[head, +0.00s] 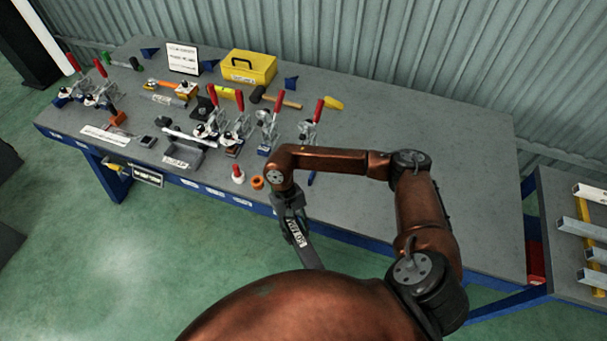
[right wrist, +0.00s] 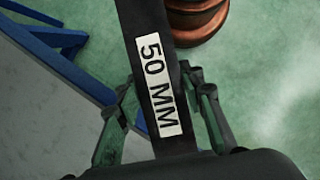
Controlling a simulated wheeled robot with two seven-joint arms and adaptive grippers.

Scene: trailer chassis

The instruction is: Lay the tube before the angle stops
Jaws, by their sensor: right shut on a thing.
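My right gripper (head: 287,208) is shut on a dark tube (head: 309,255) with a white label. It holds the tube in front of the table's front edge, above the green floor. In the right wrist view the tube (right wrist: 142,30) runs between the two fingers (right wrist: 163,112), and its label reads 50 MM. Blue angled pieces stand at the back of the table, one near the yellow box (head: 291,84) and one at the back left (head: 150,52); I cannot tell whether these are the angle stops. My left gripper is not in view.
The grey table (head: 440,150) has a clear right half. A side stand with metal bars (head: 583,232) is at the right.

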